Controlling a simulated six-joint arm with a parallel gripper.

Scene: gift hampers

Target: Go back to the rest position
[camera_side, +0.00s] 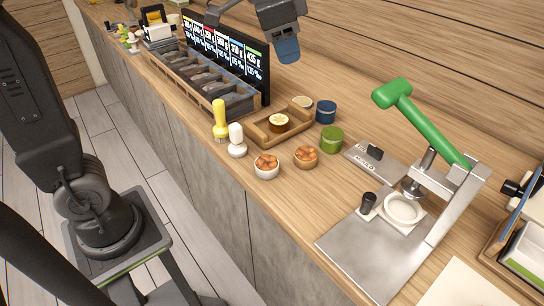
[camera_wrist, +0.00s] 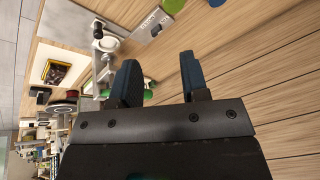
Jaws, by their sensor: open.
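My gripper (camera_side: 287,48) is in the air above the back of the wooden counter, in front of the plank wall, at the top middle of the side view. It is apart from everything on the counter. In the wrist view my gripper (camera_wrist: 158,78) shows two blue fingers spread apart with nothing between them. It is open and empty.
A press with a green lever (camera_side: 430,122) stands at the right. A wooden tray (camera_side: 262,137), small bowls (camera_side: 266,166), a green jar (camera_side: 331,138) and a blue jar (camera_side: 326,111) are mid-counter. A compartment rack (camera_side: 190,80) with a price board (camera_side: 228,58) stands further left.

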